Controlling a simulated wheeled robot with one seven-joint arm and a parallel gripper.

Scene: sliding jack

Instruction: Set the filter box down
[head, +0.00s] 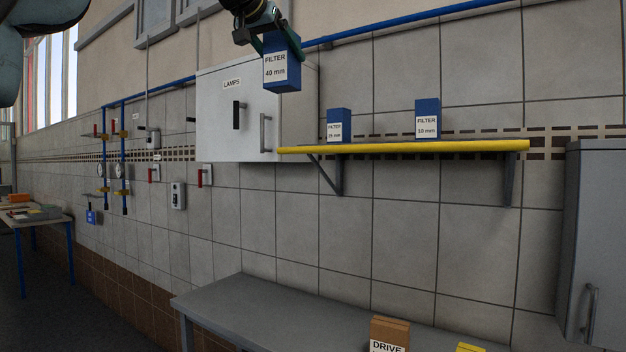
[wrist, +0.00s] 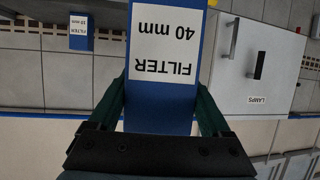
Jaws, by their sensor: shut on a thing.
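A blue filter box labelled "FILTER 40 mm" (head: 282,66) hangs in the air at the top middle of the head view, in front of the white lamps cabinet's upper right part. My gripper (head: 270,42) is shut on its upper part. In the wrist view the box (wrist: 160,80) fills the middle, its label upside down, between the two green fingers of my gripper (wrist: 160,108). The box appears upright and apart from any surface below it.
A yellow-edged shelf (head: 400,148) holds a "25 mm" box (head: 339,125) and a "10 mm" box (head: 428,118), with free room between them. The lamps cabinet (head: 222,125) adjoins its left. A grey bench (head: 270,305) below carries a brown "DRIVE" box (head: 390,334).

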